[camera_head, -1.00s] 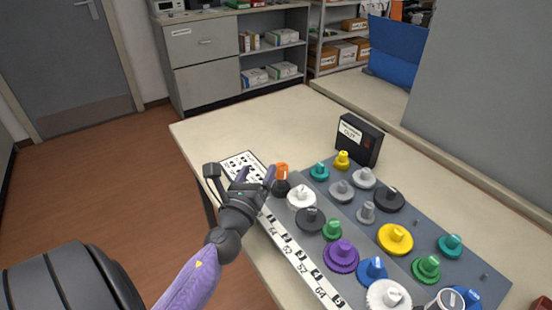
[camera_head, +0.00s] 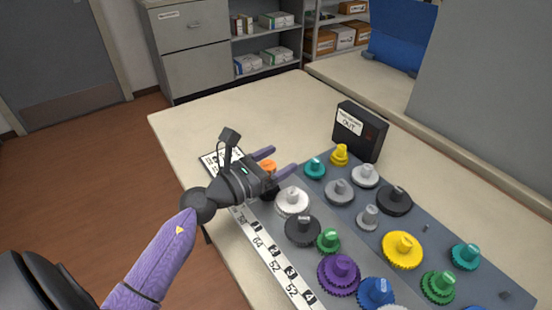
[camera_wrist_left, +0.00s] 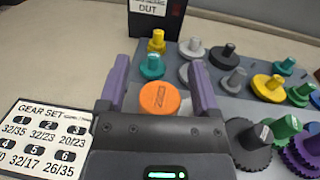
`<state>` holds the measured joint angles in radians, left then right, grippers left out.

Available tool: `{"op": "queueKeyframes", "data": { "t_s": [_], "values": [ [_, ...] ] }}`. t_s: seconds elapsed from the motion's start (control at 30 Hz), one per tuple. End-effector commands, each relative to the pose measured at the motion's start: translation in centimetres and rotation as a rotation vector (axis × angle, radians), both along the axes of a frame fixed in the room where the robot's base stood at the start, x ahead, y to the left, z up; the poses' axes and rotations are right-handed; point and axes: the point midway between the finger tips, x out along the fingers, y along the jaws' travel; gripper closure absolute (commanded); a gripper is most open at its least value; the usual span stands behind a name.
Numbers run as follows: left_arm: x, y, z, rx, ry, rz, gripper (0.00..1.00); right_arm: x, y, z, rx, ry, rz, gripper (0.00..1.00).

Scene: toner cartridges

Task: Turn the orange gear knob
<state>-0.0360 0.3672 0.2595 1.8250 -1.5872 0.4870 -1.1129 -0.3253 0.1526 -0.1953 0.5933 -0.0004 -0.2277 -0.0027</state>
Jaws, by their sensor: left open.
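The orange gear knob (camera_head: 268,166) shows only in part in the head view, behind my left gripper. In the left wrist view its round orange top (camera_wrist_left: 159,98) lies between the two purple fingers. My left gripper (camera_head: 279,160) is open, with one finger on either side of the knob. I cannot tell whether either finger touches it. The knob's lower part is hidden by the gripper. My right gripper is not in view.
Several coloured gears with knobs stand on the grey board, including a white one (camera_head: 292,202) beside the gripper and a yellow one (camera_head: 402,250). A black box (camera_head: 360,131) stands behind them. A gear set card (camera_wrist_left: 42,138) lies at left.

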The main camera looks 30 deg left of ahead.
Motion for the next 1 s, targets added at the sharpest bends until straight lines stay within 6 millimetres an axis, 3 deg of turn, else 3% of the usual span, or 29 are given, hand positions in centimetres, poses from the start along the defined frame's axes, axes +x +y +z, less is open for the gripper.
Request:
{"op": "queueKeyframes", "data": {
  "t_s": [0.27,0.6,0.67,1.0],
  "values": [
    [0.2,0.0,0.0,0.001,-0.001,0.001,0.19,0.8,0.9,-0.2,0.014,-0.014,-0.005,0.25],
    [0.2,0.0,0.0,0.0,-0.001,0.001,0.91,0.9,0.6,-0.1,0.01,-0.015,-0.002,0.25],
    [0.2,0.0,0.0,0.0,-0.001,0.001,1.0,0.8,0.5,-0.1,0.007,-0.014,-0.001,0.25],
    [0.2,0.0,0.3,-0.002,0.0,0.047,1.0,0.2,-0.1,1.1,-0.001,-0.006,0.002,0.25]
  ]
}}
